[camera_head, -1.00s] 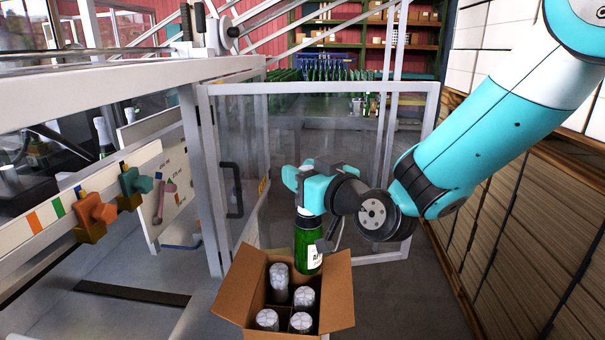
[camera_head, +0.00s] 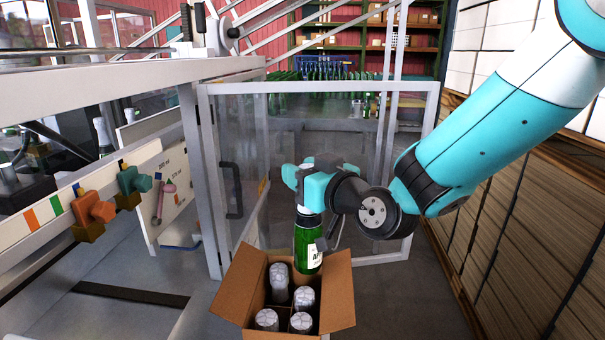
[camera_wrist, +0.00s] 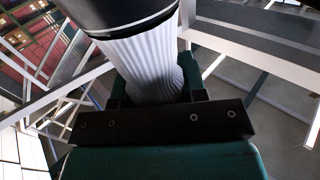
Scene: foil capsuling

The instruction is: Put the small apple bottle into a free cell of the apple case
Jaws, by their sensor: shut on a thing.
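My gripper (camera_head: 309,210) is shut on the top of a green bottle (camera_head: 306,246) with a white label whose visible letters begin "AP". The bottle hangs upright over the back right part of the open cardboard case (camera_head: 341,300). Its lower end is near or behind the right back flap, and I cannot tell how far into a cell it reaches. Several foil-topped bottles (camera_head: 279,274) stand in cells of the case. In the wrist view the pale ribbed foil neck (camera_wrist: 150,65) sits between the jaws.
A glass door with a pale frame (camera_head: 320,88) stands open behind the case. A machine with orange and green knobs (camera_head: 133,181) is at left. Floor shows right of the case.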

